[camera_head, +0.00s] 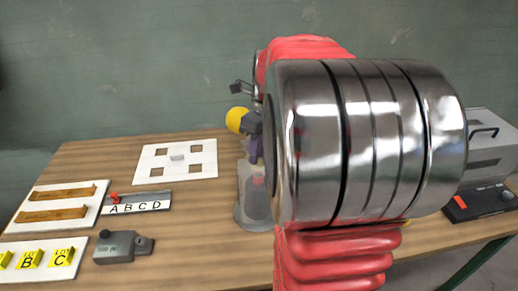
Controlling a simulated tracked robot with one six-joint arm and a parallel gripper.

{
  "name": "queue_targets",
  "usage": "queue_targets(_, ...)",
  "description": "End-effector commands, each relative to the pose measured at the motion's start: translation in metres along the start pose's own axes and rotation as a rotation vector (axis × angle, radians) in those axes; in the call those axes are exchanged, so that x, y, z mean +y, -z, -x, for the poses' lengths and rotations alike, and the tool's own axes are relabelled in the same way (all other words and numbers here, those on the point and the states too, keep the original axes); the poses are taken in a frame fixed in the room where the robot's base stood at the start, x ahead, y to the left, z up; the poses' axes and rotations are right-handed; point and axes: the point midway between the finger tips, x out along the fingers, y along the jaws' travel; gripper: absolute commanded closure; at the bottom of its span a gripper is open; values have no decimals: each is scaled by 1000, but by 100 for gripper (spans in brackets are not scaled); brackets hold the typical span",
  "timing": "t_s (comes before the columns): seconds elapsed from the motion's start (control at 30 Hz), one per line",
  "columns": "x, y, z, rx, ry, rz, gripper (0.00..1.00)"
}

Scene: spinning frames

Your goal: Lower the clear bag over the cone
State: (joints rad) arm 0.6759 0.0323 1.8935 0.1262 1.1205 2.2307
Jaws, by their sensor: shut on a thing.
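The clear bag (254,195) hangs upright in the middle of the camera_head view, its lower edge close to the tabletop. It looks grey and see-through, with a small reddish patch on it. My gripper (254,156) is shut on the top of the bag, and my arm hides much of its right side. No cone can be clearly made out. I cannot tell whether it is inside the bag or behind my arm.
Left of the bag lie a white board with square holes (198,176), an A B C D rack (138,207), a grey device (118,250), a tray with wooden bars (90,204) and yellow lettered blocks (61,256). A grey machine (488,150) stands right.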

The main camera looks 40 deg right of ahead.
Motion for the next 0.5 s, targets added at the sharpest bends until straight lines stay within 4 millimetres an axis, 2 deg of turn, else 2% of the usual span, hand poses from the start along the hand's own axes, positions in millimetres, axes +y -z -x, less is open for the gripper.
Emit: queue_targets(0.5,0,1,-7,0,0,0,100)
